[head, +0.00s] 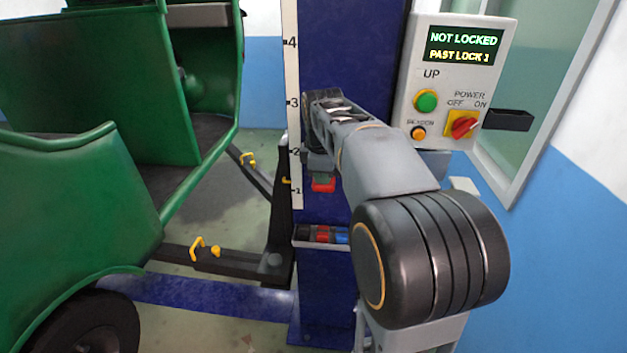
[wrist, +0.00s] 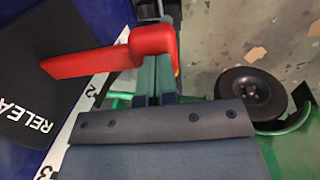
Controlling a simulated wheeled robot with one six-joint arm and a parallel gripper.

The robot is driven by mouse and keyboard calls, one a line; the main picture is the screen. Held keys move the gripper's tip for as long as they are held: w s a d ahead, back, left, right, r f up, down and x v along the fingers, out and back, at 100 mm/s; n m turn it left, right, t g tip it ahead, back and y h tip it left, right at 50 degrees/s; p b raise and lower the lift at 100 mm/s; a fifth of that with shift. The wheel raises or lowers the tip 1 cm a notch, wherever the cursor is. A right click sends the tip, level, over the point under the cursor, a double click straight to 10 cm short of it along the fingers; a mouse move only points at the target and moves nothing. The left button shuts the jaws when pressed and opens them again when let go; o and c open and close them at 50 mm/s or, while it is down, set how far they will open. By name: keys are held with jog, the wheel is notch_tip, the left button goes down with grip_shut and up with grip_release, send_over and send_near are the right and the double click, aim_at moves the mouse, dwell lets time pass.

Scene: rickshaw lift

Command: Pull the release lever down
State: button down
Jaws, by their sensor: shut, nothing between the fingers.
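The red release lever (wrist: 105,60) shows in the wrist view, its flat handle reaching left from a thicker end. A dark plate (wrist: 35,75) with part of the word RELEASE is beside it. My gripper (wrist: 157,72) is shut and empty, its narrow fingers close against the lever's thicker end; I cannot tell if they touch. In the head view my gripper (head: 319,163) is at the column, just above a small visible red part of the lever (head: 323,185). My arm hides the rest of the lever there.
The blue column (head: 340,45) carries a numbered scale (head: 292,75). A control box (head: 455,85) reads NOT LOCKED, PAST LOCK and an unclear digit. A small tool tray (head: 322,244) sits low on the column. A green rickshaw (head: 75,185) stands left over black lift arms (head: 228,262).

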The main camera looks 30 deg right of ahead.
aim_at(323, 189)
notch_tip(323, 189, down, 5)
jog(key=t+h+b, duration=0.1)
jog(key=t+b, duration=0.1)
jog(key=b, duration=0.4)
jog(key=shift+d+r, duration=0.1)
jog(key=shift+r, duration=0.05)
jog(key=f+t+h+b, duration=0.1)
jog(key=b, duration=0.2)
jog(key=shift+w+d+f, duration=0.1)
jog(key=shift+w+f, duration=0.05)
jog(key=shift+f, duration=0.05)
jog(key=shift+w+r, duration=0.1)
jog(key=shift+r, duration=0.5)
jog(key=shift+r+p, duration=0.7)
jog(key=shift+p, duration=0.15)
jog(key=shift+r, duration=0.3)
jog(key=s+a+f+p+v, duration=0.1)
jog(key=s+p+v, duration=0.1)
jog(key=v, duration=1.1)
